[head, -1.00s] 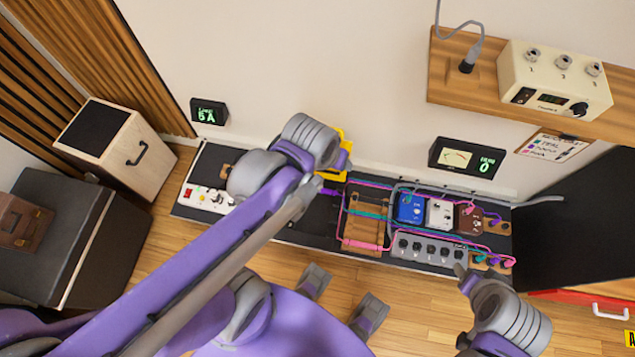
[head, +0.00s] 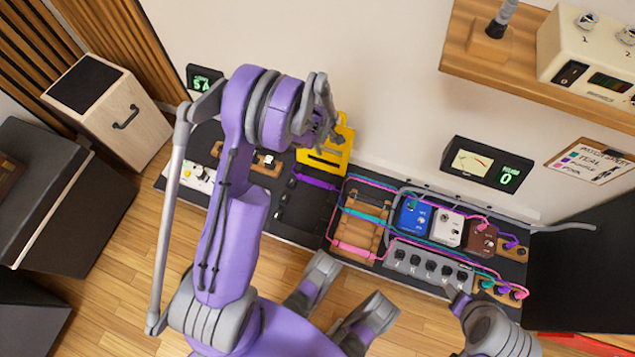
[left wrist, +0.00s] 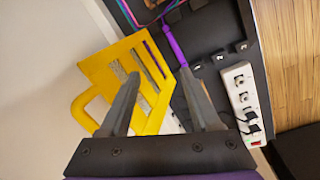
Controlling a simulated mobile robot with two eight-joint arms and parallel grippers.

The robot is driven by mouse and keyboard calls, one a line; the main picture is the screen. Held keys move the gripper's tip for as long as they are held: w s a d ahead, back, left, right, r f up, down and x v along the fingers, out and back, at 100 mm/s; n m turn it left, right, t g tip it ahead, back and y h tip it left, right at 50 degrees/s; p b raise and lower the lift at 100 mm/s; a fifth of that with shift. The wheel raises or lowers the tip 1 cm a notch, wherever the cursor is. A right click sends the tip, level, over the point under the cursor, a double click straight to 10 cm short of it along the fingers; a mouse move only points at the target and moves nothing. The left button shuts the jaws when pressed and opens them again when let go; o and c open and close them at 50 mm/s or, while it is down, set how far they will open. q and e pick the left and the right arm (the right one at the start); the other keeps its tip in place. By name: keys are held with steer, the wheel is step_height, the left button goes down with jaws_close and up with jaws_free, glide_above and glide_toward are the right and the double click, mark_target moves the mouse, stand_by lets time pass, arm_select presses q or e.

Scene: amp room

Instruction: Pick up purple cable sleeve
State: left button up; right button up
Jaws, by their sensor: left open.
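The purple cable sleeve (head: 316,183) lies on the black board, just in front of the yellow holder (head: 334,158) and left of the wooden rack (head: 357,222). It also shows in the left wrist view (left wrist: 176,46) as a purple strip beyond the fingertips. My left gripper (head: 324,112) is above the yellow holder, near the wall. In the left wrist view my left gripper (left wrist: 158,88) is open and empty, with the yellow holder (left wrist: 100,68) behind its fingers. My right gripper (head: 459,302) is partly visible at the lower right; its jaw opening is unclear.
Teal (head: 365,213) and pink (head: 354,250) sleeves cross the rack. Several pedals, including a blue one (head: 413,217), stand to its right. A white power strip (head: 197,177) is at the board's left. A wooden shelf (head: 470,56) overhangs at upper right.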

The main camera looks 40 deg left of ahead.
arm_select(q)
steer(key=s+a+f+n+b, duration=0.1)
steer(key=a+f+n+b, duration=0.15)
steer(key=f, duration=0.75)
steer(key=s+a+f+n+b, duration=0.1)
steer(key=a+f+n+b, duration=0.15)
steer(key=f, duration=0.85)
glide_above(316, 181)
steer(key=s+a, duration=0.1)
steer(key=shift+g+h, duration=0.4)
steer(key=f, duration=0.4)
steer(key=shift+a+f+b, duration=0.2)
steer(key=shift+f+b, duration=0.05)
steer(key=shift+b, duration=0.05)
steer(key=shift+w+d+f+b, duration=0.2)
steer(key=shift+f+b, duration=0.15)
steer(key=shift+f, duration=0.65)
steer(key=shift+w+d+f+b, duration=0.1)
steer(key=shift+d+f+b, duration=0.15)
steer(key=shift+f, duration=0.8)
steer(key=shift+w+d+f+b, duration=0.15)
steer(key=shift+f+b, duration=0.25)
steer(key=shift+f, duration=0.6)
arm_select(e)
steer(key=s+x, duration=0.2)
steer(key=x, duration=0.6)
steer(key=shift+f, duration=0.65)
steer(key=shift+w, duration=0.1)
arm_select(q)
jaws_close()
